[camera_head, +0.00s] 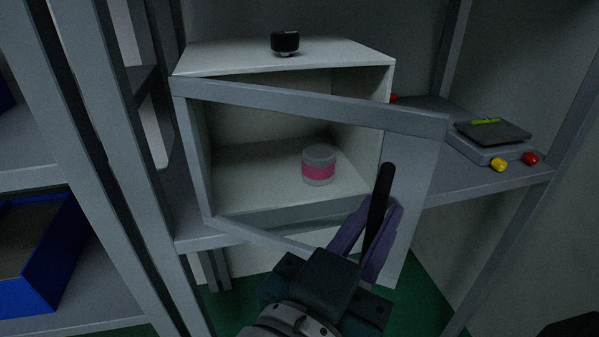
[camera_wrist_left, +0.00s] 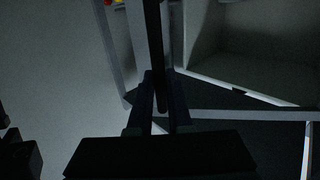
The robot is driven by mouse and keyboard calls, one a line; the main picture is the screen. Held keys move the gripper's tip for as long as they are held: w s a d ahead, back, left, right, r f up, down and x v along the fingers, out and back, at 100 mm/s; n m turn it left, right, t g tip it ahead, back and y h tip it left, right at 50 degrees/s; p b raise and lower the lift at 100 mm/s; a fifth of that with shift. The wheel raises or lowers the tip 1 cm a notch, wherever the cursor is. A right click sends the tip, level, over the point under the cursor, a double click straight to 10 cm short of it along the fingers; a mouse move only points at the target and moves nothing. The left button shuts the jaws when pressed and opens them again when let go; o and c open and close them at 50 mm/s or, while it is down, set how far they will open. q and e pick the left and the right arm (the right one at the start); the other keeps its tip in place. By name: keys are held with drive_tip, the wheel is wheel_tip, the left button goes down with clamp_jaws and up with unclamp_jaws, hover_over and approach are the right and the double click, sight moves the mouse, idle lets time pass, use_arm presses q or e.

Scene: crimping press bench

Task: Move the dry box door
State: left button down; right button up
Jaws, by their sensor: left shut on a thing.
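The dry box door (camera_head: 418,160) is a grey frame with a clear pane, standing partly open in front of the white dry box (camera_head: 290,58). It is hinged at the left, with its right side swung out toward me. A black upright handle (camera_head: 381,200) is on the door's right side. My left gripper (camera_head: 376,232), with purple fingers, is shut on the handle's lower part. In the left wrist view the dark handle (camera_wrist_left: 154,40) rises from between the fingers (camera_wrist_left: 160,105). My right gripper is not in view.
A jar with a pink band (camera_head: 319,167) stands inside the box. A small black round device (camera_head: 285,42) sits on top. A scale (camera_head: 490,140) and red and yellow items lie on the shelf at right. Shelf posts (camera_head: 120,150) and a blue bin (camera_head: 45,265) stand at left.

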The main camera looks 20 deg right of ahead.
use_arm(q)
drive_tip(key=shift+w+d, duration=0.3)
drive_tip(key=shift+d, duration=0.1)
drive_tip(key=c, duration=0.8)
unclamp_jaws()
drive_tip(key=shift+c, duration=0.2)
drive_tip(key=shift+a, duration=0.1)
drive_tip(key=p+v, duration=0.1)
drive_tip(key=v, duration=0.8)
drive_tip(key=shift+s+a, duration=0.25)
drive_tip(key=shift+s, duration=0.05)
